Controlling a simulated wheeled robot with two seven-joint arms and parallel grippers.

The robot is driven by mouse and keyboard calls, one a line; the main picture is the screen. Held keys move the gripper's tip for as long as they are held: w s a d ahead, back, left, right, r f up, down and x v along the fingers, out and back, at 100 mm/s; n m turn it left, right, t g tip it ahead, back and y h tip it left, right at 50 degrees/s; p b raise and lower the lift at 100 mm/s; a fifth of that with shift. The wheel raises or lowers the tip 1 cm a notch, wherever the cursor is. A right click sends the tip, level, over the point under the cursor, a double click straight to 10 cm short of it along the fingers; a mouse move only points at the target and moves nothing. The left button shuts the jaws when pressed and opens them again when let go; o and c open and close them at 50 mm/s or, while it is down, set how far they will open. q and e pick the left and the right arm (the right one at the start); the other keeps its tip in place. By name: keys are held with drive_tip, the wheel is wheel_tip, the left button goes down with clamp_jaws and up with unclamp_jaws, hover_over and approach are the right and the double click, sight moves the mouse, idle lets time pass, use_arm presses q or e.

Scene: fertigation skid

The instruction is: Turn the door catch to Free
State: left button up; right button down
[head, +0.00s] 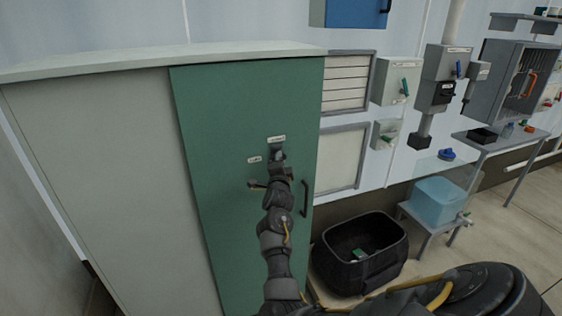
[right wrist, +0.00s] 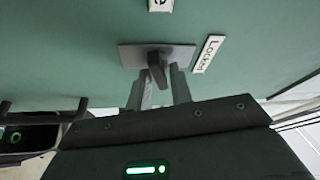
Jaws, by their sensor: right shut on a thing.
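The door catch is on the green cabinet door (head: 240,90), behind my right gripper (head: 279,163) in the head view. The right wrist view shows its grey plate (right wrist: 128,55) and dark lever (right wrist: 157,70). The two fingers of my right gripper (right wrist: 160,92) are either side of the lever and shut on it. A white label reading Locked (right wrist: 208,53) is beside the plate. Another label (right wrist: 160,5), cut off to a final "e", is at the top edge. The lever's exact angle is hard to tell. My left gripper is out of view.
A black door handle (head: 304,198) is close to the right of my right gripper. A black crate (head: 325,262) is on the floor right of the cabinet. A blue tub (head: 438,200) is on a stand farther right. Grey boxes (head: 398,80) are on the wall.

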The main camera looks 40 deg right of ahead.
drive_tip(key=shift+m+g+y, duration=0.3)
drive_tip(key=shift+m+g, duration=0.2)
drive_tip(key=shift+m, duration=1)
drive_tip(key=c, duration=1.5)
unclamp_jaws()
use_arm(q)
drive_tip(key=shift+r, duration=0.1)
